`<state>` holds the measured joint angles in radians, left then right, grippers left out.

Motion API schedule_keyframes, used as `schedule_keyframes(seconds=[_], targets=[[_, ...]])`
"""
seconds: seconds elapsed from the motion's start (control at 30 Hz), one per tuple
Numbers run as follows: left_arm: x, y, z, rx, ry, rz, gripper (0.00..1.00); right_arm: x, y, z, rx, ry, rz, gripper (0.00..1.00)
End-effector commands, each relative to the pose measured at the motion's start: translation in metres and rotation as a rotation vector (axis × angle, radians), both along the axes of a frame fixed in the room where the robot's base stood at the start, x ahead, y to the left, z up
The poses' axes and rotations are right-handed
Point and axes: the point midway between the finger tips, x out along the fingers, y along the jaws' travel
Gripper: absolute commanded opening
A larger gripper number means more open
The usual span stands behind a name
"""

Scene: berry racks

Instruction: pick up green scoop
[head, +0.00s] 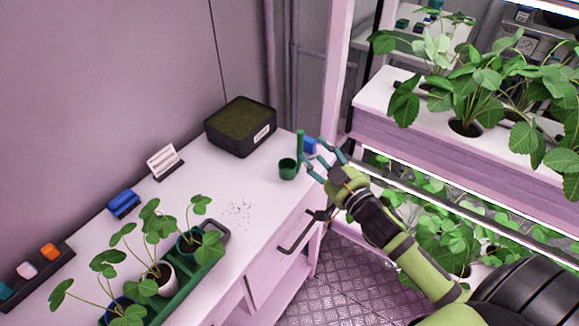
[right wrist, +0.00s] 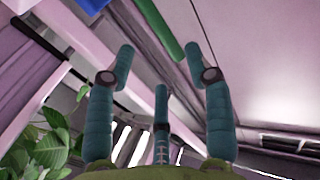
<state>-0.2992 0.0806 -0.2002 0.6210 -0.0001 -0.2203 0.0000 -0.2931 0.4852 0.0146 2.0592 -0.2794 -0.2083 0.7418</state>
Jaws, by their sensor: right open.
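The green scoop (head: 287,168) stands on the white bench near its right edge, with its cup down and its handle (head: 300,143) upright. My right gripper (head: 315,160) is open and empty, just to the right of the scoop, its fingers pointing at it. In the right wrist view, the green handle (right wrist: 160,28) lies beyond the spread fingertips of the gripper (right wrist: 158,64), roughly in line with the gap between them. No contact is visible. My left gripper is not in view.
A blue object (head: 309,146) is close behind the scoop's handle. A black soil tray (head: 240,149) stands behind to the left. Potted plants in a green carrier (head: 200,273) stand at the front. A plant rack (head: 430,130) rises on the right. The middle of the bench is mostly clear.

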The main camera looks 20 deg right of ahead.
Motion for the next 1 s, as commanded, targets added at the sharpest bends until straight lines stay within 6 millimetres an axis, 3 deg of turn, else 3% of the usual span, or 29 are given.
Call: schedule_keyframes(seconds=[0.5,0.83,0.97,1.0], targets=[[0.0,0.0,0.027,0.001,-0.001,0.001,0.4,0.061,0.009,0.005,0.0,-0.005,0.003,0.53],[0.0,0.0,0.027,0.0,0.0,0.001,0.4,0.068,0.01,0.003,0.001,-0.005,0.005,0.53],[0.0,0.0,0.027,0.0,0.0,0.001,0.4,0.067,0.01,0.003,0.001,-0.004,0.005,0.01],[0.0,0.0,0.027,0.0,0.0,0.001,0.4,0.067,0.01,0.003,0.001,-0.004,0.004,0.0]])
